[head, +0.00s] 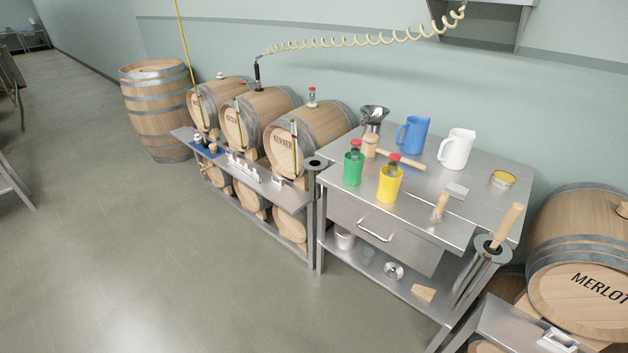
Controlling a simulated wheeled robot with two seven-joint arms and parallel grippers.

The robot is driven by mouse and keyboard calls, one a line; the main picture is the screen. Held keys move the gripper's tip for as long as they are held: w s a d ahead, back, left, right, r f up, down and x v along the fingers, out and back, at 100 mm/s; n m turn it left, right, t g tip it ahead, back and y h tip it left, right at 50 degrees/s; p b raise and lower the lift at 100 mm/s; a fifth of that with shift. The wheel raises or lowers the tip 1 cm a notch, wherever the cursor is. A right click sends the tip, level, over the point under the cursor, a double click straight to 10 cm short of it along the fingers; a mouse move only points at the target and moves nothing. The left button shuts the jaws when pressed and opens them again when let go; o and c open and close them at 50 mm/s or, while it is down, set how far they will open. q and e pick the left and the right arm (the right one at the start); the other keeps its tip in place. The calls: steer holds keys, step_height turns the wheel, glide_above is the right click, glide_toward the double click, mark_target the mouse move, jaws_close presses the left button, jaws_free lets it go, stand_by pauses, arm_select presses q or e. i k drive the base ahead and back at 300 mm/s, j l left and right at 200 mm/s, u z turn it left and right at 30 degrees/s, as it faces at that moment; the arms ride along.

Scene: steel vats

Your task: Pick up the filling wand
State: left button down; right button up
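A black-handled wand (257,72), which looks like the filling wand, stands upright at the top of the middle barrel (262,105). A cream coiled hose (350,41) runs from its upper end to the wall unit at the upper right. Its lower end is hidden at or in the barrel, and I cannot tell how deep it sits. Neither of my grippers shows in the head view, so nothing is seen touching the wand.
Barrels (212,95) and (305,130) flank the middle one on a steel rack (290,195). Floor (150,260) is clear at left.

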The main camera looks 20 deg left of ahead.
mark_target(258, 84)
steer(key=z, duration=0.3)
steer(key=i+j+z, duration=0.15)
steer(key=j+z, duration=0.35)
steer(key=j, duration=0.45)
steer(key=j+z, duration=0.45)
steer(key=j, duration=0.5)
steer(key=k, duration=0.05)
